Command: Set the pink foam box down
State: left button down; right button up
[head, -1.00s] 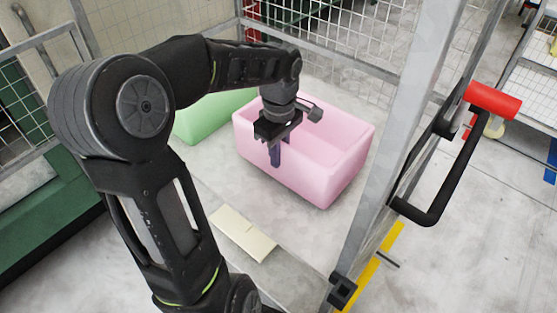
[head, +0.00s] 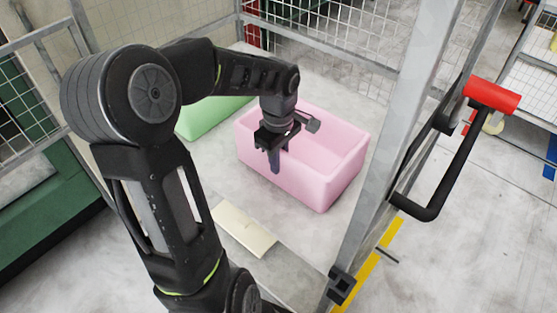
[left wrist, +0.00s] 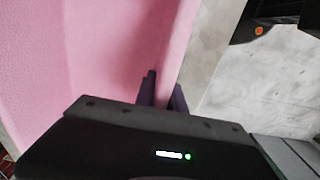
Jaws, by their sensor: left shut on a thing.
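The pink foam box (head: 325,180) is an open, empty-looking tub in the middle of the head view, upright inside the fenced area. My left gripper (head: 275,160) is shut on its near left wall, fingers pointing down with one on each side of the rim. In the left wrist view the fingers (left wrist: 162,92) straddle the pink wall (left wrist: 120,50). Whether the box's underside touches the grey floor is hard to tell. My right gripper is not in view.
A green foam box (head: 212,115) stands behind and left of the pink one. A pale flat plate (head: 243,229) lies in front. A grey post (head: 405,120) and a red-capped handle (head: 491,96) are at right, with mesh fencing behind.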

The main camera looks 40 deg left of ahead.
pick_arm(q)
jog(key=c, duration=1.4)
grip_release()
notch_tip(320, 180, up, 12)
jog(key=shift+r, duration=0.15)
